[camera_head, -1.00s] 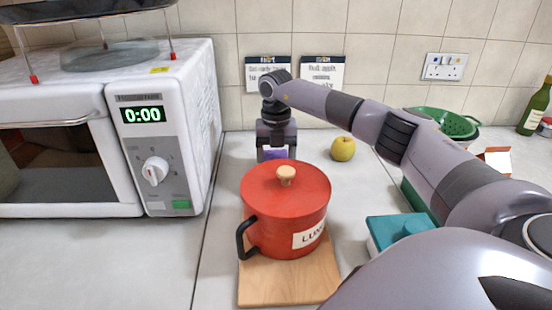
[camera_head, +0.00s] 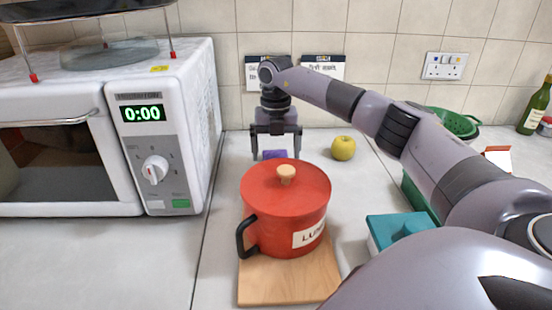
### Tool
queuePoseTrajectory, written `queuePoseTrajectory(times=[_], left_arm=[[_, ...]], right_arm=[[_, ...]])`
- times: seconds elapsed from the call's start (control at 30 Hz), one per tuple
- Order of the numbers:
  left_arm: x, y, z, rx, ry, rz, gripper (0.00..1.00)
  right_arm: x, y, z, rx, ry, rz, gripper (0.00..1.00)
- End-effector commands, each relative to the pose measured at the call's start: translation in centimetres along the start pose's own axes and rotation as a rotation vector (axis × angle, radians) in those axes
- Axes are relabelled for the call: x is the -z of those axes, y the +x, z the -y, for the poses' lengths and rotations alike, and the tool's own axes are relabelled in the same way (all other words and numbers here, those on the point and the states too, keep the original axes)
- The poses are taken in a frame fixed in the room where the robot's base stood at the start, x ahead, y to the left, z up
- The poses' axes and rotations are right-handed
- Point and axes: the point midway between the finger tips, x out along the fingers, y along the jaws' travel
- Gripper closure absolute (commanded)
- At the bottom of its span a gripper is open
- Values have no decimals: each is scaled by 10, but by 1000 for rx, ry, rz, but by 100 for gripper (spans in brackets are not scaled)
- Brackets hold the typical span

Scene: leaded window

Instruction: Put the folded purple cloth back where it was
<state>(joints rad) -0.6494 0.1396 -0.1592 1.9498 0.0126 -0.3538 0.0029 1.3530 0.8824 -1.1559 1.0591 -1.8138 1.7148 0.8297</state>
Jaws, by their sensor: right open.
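The folded purple cloth (camera_head: 275,154) lies on the counter behind the red pot, and only its upper part shows above the pot's lid. My right gripper (camera_head: 276,156) is open, pointing down, with its fingers apart on either side of the cloth. The lower fingertips are close to the pot's far edge in the view. My left gripper is not in view.
A red lidded pot (camera_head: 284,205) stands on a wooden board (camera_head: 290,280) in front of the cloth. A yellow apple (camera_head: 343,148) is to the right. A microwave (camera_head: 160,130) stands left; a teal-lidded box (camera_head: 395,232) and green colander (camera_head: 455,123) are right.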

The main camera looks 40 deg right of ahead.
Motion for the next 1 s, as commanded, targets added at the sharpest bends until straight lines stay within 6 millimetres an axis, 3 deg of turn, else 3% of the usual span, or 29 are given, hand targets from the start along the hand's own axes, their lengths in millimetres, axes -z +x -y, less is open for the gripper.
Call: queuePoseTrajectory(times=[0.2, 0.4, 0.6, 1.0], left_arm=[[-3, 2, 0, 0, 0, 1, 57], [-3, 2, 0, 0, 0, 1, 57], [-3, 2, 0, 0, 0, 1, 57], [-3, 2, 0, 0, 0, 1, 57]], right_arm=[[-1, -50, -1, -5, 1, 4, 3], [-1, -82, 0, -3, 1, 2, 3], [0, -93, 0, -1, 0, 1, 3], [0, -93, 0, -1, 0, 0, 3]])
